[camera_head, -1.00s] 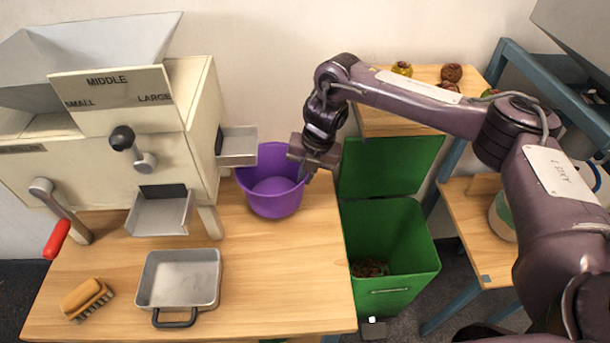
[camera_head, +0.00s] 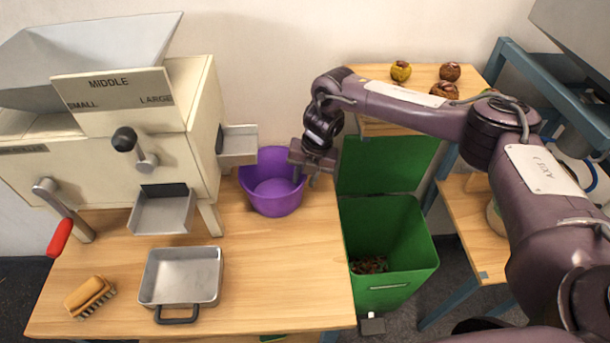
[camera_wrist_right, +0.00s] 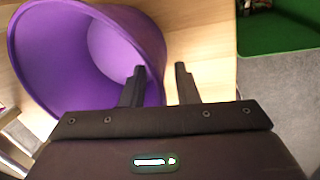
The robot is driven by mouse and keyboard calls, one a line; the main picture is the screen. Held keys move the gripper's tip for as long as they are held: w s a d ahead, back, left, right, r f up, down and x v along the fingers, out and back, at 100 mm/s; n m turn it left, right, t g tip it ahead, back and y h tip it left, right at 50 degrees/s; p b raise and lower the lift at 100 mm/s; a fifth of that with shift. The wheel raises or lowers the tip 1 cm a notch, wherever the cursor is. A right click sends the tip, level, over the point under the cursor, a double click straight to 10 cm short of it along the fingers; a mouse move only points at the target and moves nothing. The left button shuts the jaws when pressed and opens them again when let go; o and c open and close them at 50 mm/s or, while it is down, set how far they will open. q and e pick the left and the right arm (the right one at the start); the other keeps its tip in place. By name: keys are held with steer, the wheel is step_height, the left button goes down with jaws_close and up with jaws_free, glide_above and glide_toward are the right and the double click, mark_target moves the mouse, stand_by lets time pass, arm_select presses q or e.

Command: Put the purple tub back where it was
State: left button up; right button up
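The purple tub (camera_head: 268,200) stands upright on the wooden table, to the right of the machine and close to its side chute. My right gripper (camera_head: 306,178) is at the tub's right rim. In the right wrist view, the fingers (camera_wrist_right: 160,85) are spread apart. One finger overlaps the tub (camera_wrist_right: 60,75) at its rim, and the other is outside it, with a gap of table showing beside the wall. The inside of the tub that shows looks empty. My left gripper is not in view.
The sorting machine (camera_head: 110,150) stands left, its side chute (camera_head: 238,146) near the tub. A metal pan (camera_head: 181,276) and a brush (camera_head: 90,295) lie in front. A green bin (camera_head: 405,235) stands right of the table. The table's front right is clear.

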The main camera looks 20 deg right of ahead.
steer(key=shift+r, duration=0.3)
steer(key=v, duration=1.1)
steer(key=shift+r+b, duration=0.25)
steer(key=shift+b, duration=0.1)
steer(key=shift+s, duration=0.1)
